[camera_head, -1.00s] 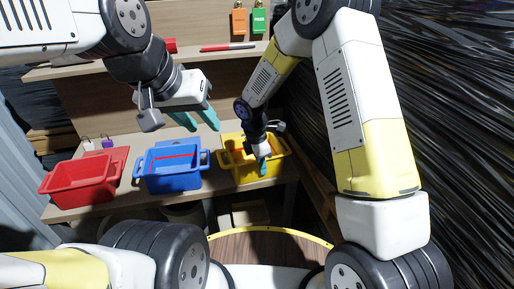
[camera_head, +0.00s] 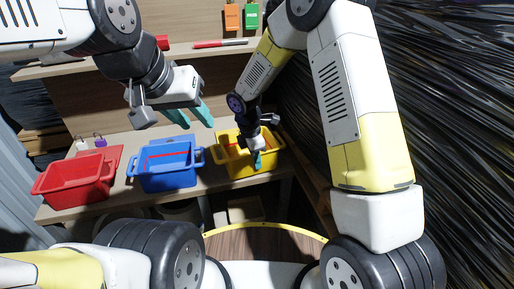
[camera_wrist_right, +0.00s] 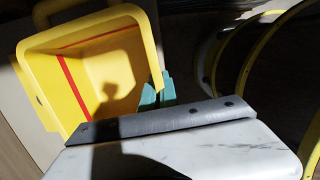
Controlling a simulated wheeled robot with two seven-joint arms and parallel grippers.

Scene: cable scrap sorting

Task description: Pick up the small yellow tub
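The small yellow tub (camera_head: 236,167) stands at the right end of the shelf in the head view, and its inside with a red line fills the upper left of the right wrist view (camera_wrist_right: 110,75). My right gripper (camera_head: 257,160) points down at the tub's near side. In the right wrist view its teal fingertips (camera_wrist_right: 159,94) are at the tub's wall, seemingly one on each side of it. Whether they press on the wall cannot be told. My left gripper (camera_head: 197,136) has its teal fingers apart, empty, above the blue tub.
A blue tub (camera_head: 167,181) and a red tub (camera_head: 72,192) stand left of the yellow tub on the same shelf (camera_head: 118,206). Small padlocks stand behind the red tub. A wall of dark wrapped material (camera_head: 450,120) closes the right side.

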